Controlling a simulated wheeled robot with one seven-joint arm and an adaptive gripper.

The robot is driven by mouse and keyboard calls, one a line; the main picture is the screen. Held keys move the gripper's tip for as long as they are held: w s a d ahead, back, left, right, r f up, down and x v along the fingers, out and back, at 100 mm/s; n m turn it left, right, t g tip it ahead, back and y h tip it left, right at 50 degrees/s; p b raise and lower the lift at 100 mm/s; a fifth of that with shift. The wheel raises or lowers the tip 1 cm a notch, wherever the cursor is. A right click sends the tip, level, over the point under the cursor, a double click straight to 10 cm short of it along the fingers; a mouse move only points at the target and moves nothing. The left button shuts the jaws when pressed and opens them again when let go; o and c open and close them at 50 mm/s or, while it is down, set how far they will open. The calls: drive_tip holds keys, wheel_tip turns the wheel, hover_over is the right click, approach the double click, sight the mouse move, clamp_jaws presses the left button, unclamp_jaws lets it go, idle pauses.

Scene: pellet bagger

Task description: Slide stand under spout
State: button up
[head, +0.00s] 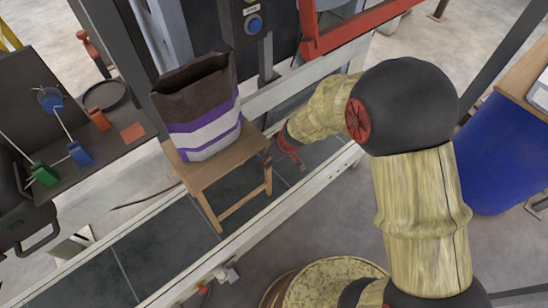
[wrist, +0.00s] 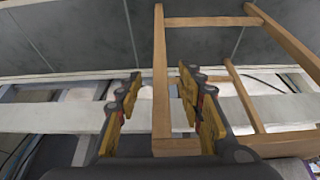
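The wooden stand (head: 213,178) is a small stool on dark floor plates, bearing an open-topped brown, white and purple bag (head: 205,110) that is upright. My gripper (head: 287,158) is at the stand's right side in the head view, where its fingertips are hard to make out. In the wrist view, my gripper (wrist: 161,85) has its yellow-padded fingers apart. One wooden leg of the stand (wrist: 160,55) shows between them, with visible gaps on both sides. I cannot make out the spout.
Pale rails (head: 285,212) run diagonally beside the stand. A dark machine post (head: 135,70) stands behind the bag, with a red frame (head: 350,35) at upper right. A dark bench (head: 85,170) with coloured tools is at left. A blue barrel (head: 505,165) stands at right and a round container (head: 320,285) at bottom.

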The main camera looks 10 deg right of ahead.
drive_tip(key=b+x, duration=0.2)
drive_tip(key=x, duration=0.4)
drive_tip(key=shift+f, duration=0.2)
drive_tip(key=shift+c, duration=0.6)
drive_tip(key=c, duration=0.7)
clamp_jaws()
